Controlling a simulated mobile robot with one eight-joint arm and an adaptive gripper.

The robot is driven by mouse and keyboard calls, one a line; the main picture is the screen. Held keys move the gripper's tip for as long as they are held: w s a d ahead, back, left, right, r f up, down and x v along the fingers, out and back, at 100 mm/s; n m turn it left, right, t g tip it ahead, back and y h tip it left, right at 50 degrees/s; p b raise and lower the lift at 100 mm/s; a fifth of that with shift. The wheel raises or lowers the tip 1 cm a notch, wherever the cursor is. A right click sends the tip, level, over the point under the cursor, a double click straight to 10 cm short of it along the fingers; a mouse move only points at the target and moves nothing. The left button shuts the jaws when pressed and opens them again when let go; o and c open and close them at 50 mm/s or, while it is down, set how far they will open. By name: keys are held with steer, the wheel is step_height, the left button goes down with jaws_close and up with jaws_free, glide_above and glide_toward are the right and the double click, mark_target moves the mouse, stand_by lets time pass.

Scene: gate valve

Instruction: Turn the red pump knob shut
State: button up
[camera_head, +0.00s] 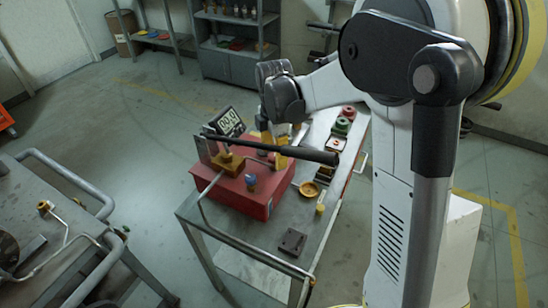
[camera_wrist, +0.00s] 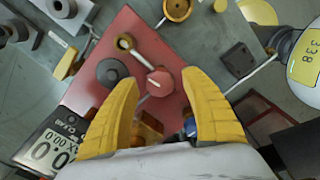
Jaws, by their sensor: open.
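The red pump knob (camera_wrist: 159,82), faceted, stands on top of the red pump box (camera_wrist: 140,45) in the wrist view. My gripper (camera_wrist: 160,78) is open, with one yellow finger on each side of the knob and a visible gap to both. Whether the fingertips are down at the knob's height I cannot tell. In the head view, my gripper (camera_head: 271,146) is over the back of the red box (camera_head: 272,206). The knob is hidden there behind the gripper and a black handle (camera_head: 290,150).
A digital gauge (camera_head: 229,122) stands behind the box. A blue knob (camera_head: 250,180) and brass block (camera_head: 229,163) sit on the box. A brass dish (camera_head: 309,189) and dark block (camera_head: 292,241) lie on the grey bench (camera_head: 258,251). Another cart (camera_head: 60,235) stands at left.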

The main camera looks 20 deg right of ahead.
steer(key=c, duration=1.2)
steer(key=shift+m, duration=0.4)
steer(key=m+p, duration=0.1)
steer(key=m, duration=0.3)
steer(key=m+p, duration=0.1)
steer(key=m, duration=0.9)
steer(key=shift+m, duration=0.4)
steer(key=shift+m+p, duration=0.4)
steer(key=shift+m, duration=1.8)
